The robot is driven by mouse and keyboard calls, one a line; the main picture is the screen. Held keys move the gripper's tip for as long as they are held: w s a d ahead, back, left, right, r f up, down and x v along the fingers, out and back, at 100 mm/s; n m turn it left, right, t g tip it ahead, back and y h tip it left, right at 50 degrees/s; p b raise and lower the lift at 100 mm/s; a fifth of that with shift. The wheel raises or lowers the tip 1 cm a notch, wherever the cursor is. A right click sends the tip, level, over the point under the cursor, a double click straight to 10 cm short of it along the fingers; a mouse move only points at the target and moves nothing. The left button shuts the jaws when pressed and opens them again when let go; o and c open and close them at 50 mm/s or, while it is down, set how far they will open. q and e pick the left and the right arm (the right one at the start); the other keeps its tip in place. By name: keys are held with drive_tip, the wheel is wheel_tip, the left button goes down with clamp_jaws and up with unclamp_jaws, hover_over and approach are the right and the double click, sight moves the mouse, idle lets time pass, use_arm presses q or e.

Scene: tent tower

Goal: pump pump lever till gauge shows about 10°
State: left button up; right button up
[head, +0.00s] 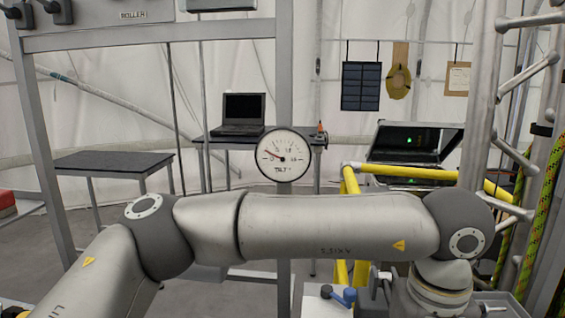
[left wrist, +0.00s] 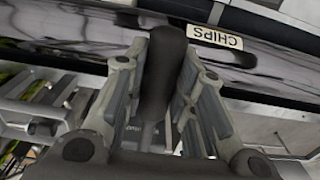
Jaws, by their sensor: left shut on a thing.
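The round white tilt gauge (head: 283,155) is on a grey upright post near the middle of the head view. Its red needle points left and slightly up; the scale numbers are too small to read. My left arm crosses the lower head view from the left, and its wrist bends down at the right. In the left wrist view my left gripper (left wrist: 164,72) is shut on a dark, rounded handle, seemingly the pump lever (left wrist: 162,40), with one finger on each side. The lever's base is hidden. My right gripper is not in view.
Yellow rails (head: 400,172) and an open case (head: 415,145) stand at the right. A laptop (head: 240,114) is on a back table, and a dark table (head: 115,160) stands at left.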

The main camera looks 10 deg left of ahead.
use_arm(q)
drive_tip(key=shift+f+b, duration=0.3)
drive_tip(key=shift+f, duration=0.45)
drive_tip(key=shift+w+r+p, duration=0.2)
drive_tip(key=shift+r+p, duration=0.85)
drive_tip(key=shift+r, duration=0.5)
drive_tip(key=shift+w+r+p, duration=0.15)
drive_tip(key=shift+r+p, duration=0.85)
drive_tip(key=shift+r, duration=0.55)
clamp_jaws()
unclamp_jaws()
drive_tip(key=shift+w+r+p, duration=0.25)
drive_tip(key=shift+r+p, duration=0.3)
drive_tip(key=shift+r, duration=0.15)
drive_tip(key=shift+w+r+p, duration=0.25)
drive_tip(key=shift+r+p, duration=0.35)
drive_tip(key=shift+r, duration=0.05)
drive_tip(key=shift+w+r+p, duration=0.25)
drive_tip(key=shift+r+p, duration=0.3)
drive_tip(key=shift+r, duration=0.15)
drive_tip(key=shift+f, duration=0.2)
clamp_jaws()
